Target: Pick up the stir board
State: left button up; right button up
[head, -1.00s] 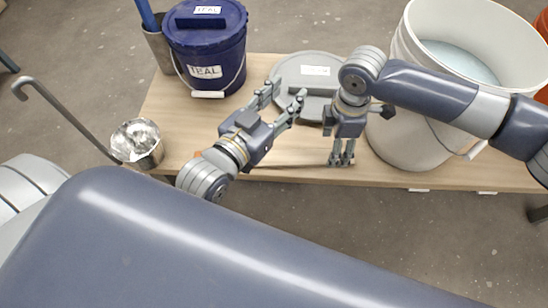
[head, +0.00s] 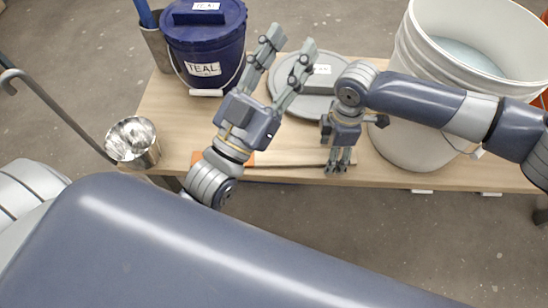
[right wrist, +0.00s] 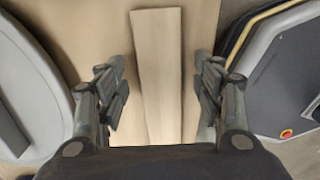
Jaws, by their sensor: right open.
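The stir board (head: 300,160) is a pale wooden strip lying along the front edge of the bench, with orange showing towards its left end. My left arm covers part of it. In the right wrist view the board (right wrist: 158,60) lies between the two fingers, with a gap on each side. My right gripper (head: 337,168) points down over the board's right end, open and empty. Whether its fingertips touch the bench is unclear. My left gripper (head: 290,42) is open and empty, raised above the bench, its fingers pointing to the back.
A blue bucket labelled TEAL (head: 205,50) stands at the back left, beside a grey cup (head: 157,48). A grey lid (head: 318,72) lies behind my right gripper. A large white bucket (head: 410,140) stands at right.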

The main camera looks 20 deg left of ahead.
jog(key=shift+f, duration=0.2)
jog(key=c, duration=1.3)
jog(key=shift+c, duration=0.4)
jog(key=shift+r, duration=0.15)
